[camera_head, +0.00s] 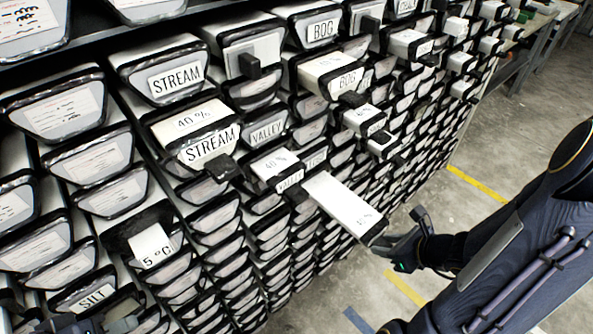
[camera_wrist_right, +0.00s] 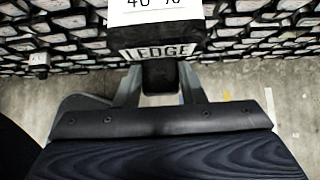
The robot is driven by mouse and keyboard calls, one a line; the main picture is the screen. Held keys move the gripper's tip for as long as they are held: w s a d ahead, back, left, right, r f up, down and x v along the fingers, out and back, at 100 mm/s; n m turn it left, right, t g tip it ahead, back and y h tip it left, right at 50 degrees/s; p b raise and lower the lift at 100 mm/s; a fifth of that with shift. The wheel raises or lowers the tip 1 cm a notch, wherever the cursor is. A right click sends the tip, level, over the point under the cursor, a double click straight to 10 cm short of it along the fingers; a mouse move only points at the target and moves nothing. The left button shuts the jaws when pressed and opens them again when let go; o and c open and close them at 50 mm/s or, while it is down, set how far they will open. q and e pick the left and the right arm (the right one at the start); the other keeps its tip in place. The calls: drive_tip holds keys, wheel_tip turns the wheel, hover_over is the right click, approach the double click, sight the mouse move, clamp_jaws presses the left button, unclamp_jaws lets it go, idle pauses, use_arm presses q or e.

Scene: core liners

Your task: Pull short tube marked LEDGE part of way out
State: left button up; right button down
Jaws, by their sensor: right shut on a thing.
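The LEDGE tube (camera_head: 338,200) sticks out of the rack in the head view, its white top bare and long. In the right wrist view its dark end (camera_wrist_right: 120,38) carries the LEDGE label (camera_wrist_right: 158,52), with a "40 %" marking above. My right gripper (camera_head: 388,243) is at the outer end of this tube. In the wrist view its two fingers (camera_wrist_right: 160,82) are shut on the dark handle below the label.
The rack holds many closely packed tubes. Several others stick out, including STREAM (camera_head: 207,145), VALLEY (camera_head: 275,168) and BOG (camera_head: 335,75). A "5 °C" tube (camera_head: 150,245) is at the lower left, above SILT (camera_head: 93,295). Open floor (camera_head: 440,205) lies to the right, with yellow stripes.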

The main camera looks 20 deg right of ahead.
drive_tip(key=c, duration=0.9)
unclamp_jaws()
drive_tip(key=shift+o, duration=0.2)
drive_tip(key=shift+f, duration=0.1)
drive_tip(key=shift+s, duration=0.1)
